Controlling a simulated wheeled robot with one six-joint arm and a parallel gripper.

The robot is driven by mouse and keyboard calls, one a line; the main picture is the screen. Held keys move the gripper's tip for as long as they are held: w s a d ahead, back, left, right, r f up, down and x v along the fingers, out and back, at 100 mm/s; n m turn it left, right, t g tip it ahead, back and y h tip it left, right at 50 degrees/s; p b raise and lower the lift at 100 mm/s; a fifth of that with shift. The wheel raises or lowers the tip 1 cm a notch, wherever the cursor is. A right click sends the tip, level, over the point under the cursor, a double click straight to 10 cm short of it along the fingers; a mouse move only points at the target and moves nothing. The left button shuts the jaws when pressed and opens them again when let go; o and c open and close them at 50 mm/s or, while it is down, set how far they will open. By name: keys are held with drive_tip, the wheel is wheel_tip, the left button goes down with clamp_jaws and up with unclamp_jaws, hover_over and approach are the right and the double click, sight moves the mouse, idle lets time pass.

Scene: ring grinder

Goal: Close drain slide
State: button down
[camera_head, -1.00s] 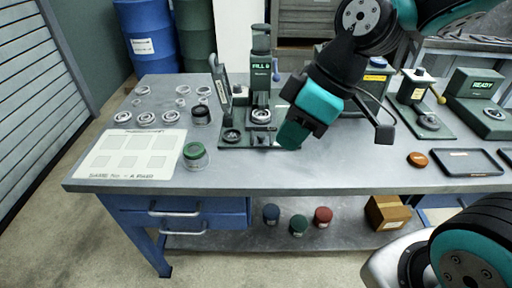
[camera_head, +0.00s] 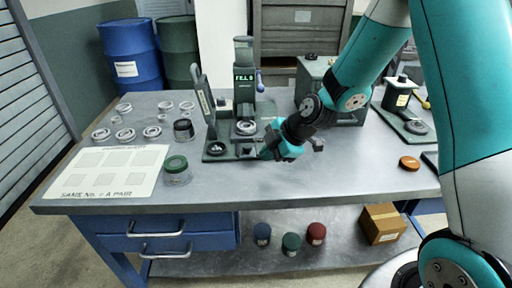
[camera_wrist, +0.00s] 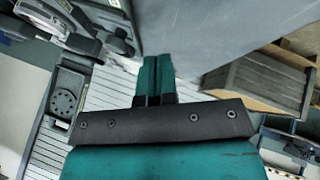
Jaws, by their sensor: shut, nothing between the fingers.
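The ring grinder (camera_head: 244,92) stands on the bench with a lit display that appears to read FILL 0. Its dark green base (camera_head: 222,154) carries round cups and a raised lever on the left. My gripper (camera_head: 266,153) is low beside the front right of this base, with its teal fingers shut and empty. Whether it touches the base, I cannot tell. The drain slide cannot be made out clearly; my gripper may cover part of it. In the wrist view the shut fingers (camera_wrist: 155,75) are side by side.
A green-lidded jar (camera_head: 177,170) and a dark jar (camera_head: 184,130) stand left of the grinder. A white marked sheet (camera_head: 105,180) and several metal rings lie further left. A dark green machine (camera_head: 312,85) stands behind my arm. The front middle of the bench is clear.

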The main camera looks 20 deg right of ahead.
sight(255, 153)
drive_tip(key=shift+x, duration=1)
drive_tip(key=shift+w+a+r+p, duration=0.1)
drive_tip(key=shift+w+a+p, duration=0.1)
drive_tip(key=shift+w+p, duration=0.8)
drive_tip(key=shift+w+a, duration=0.1)
drive_tip(key=shift+w, duration=0.9)
drive_tip(key=shift+w, duration=0.1)
drive_tip(key=shift+w+d+f+b, duration=0.2)
drive_tip(key=shift+w+b, duration=0.2)
drive_tip(key=shift+w, duration=0.2)
drive_tip(key=shift+w+d+f+b, duration=0.1)
drive_tip(key=shift+w+d+b, duration=0.1)
drive_tip(key=shift+w+b, duration=0.3)
drive_tip(key=shift+w+d+r, duration=0.1)
drive_tip(key=shift+w+d, duration=0.05)
drive_tip(key=shift+w, duration=0.3)
drive_tip(key=shift+w+r, duration=0.15)
